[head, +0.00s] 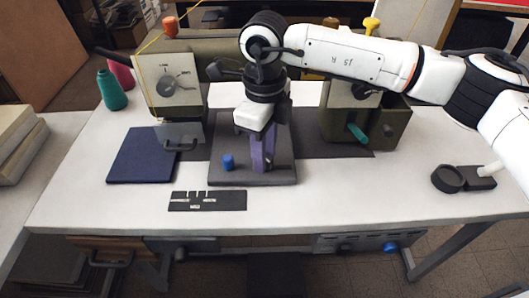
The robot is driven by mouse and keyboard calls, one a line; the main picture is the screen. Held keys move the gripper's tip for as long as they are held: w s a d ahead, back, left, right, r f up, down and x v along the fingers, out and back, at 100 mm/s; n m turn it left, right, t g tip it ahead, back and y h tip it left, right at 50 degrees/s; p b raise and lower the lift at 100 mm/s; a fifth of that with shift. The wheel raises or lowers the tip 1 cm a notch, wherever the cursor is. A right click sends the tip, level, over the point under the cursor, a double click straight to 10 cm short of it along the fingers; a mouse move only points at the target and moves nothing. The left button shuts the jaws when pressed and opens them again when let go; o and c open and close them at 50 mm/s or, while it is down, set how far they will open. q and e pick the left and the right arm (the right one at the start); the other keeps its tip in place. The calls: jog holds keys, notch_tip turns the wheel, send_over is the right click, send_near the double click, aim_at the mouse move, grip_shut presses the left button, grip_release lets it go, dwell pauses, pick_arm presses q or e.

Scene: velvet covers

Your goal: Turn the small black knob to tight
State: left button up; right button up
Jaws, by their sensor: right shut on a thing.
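My right arm reaches in from the upper right, and its gripper (262,160) points down over a dark base plate (226,181) at the middle of the table. The gripper is shut at a purple upright (268,142) on this plate. The small black knob is too small and too covered by the gripper to make out clearly; a small dark piece shows at the fingertips. A blue knob (228,162) stands on the plate to the left of the gripper, apart from it. My left gripper is not in view.
An olive machine with a dial (168,84) stands behind left, and its other end (365,122) with a teal handle (357,132) behind right. A navy mat (142,157), a slotted black card (207,201) and a round black item (447,179) lie around. The table's front right is clear.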

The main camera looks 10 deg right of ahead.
dwell(0.5)
jog(key=o, duration=1.1)
notch_tip(320, 180, up, 10)
jog(key=shift+r, duration=0.2)
